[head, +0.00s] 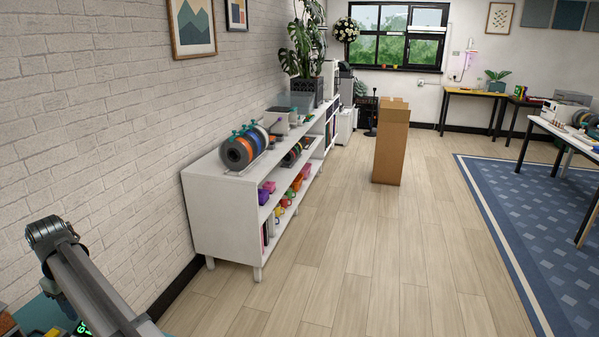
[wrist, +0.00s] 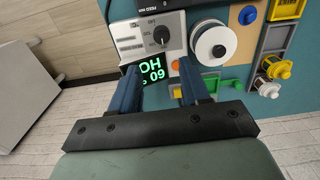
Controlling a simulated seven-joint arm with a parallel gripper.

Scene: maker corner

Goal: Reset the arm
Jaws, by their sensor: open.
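My gripper (wrist: 160,70) shows in the wrist view with two blue fingers apart and nothing between them. Beyond the fingertips is a grey and white device with a dial (wrist: 161,36) and a black display with green characters (wrist: 153,75). How far the fingertips are from the device I cannot tell. In the head view my arm rises at the lower left, over a teal work surface (head: 40,314); my gripper does not show there.
In the wrist view a white spool (wrist: 215,46), a yellow spool (wrist: 279,69) and a grey tray (wrist: 262,51) lie right of the device. A white shelf unit (head: 225,215) runs along the brick wall. A cardboard box (head: 390,150) stands on the otherwise open floor.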

